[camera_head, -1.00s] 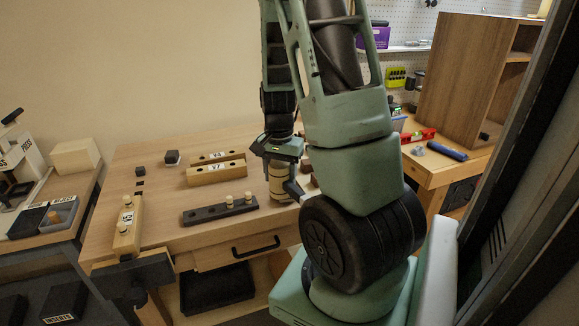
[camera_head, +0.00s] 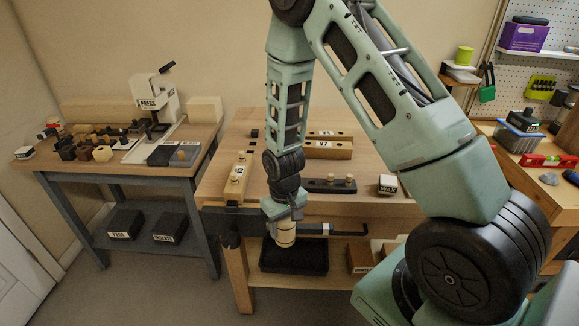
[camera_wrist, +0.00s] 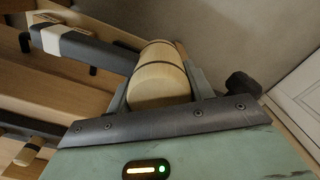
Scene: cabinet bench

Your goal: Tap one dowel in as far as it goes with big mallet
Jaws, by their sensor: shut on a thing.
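My gripper (camera_head: 285,214) is shut on the mallet by its pale wooden, barrel-shaped head (camera_head: 285,236). The head shows between the jaws in the wrist view (camera_wrist: 160,78), with the dark, white-banded handle (camera_wrist: 88,47) reaching left. In the head view the mallet hangs at the bench's front edge, handle pointing right. Left of it, the light block V2 (camera_head: 237,182) holds pale dowels (camera_head: 235,181) standing up. A dark block (camera_head: 328,186) on the bench holds two dowels (camera_head: 349,179). The mallet appears apart from all dowels.
Blocks V5 (camera_head: 330,135) and V7 (camera_head: 328,150) lie at the back of the bench. A box marked WAX (camera_head: 388,184) sits right of the dark block. A black bin (camera_head: 293,258) is below. A side table (camera_head: 120,165) with a press stands left.

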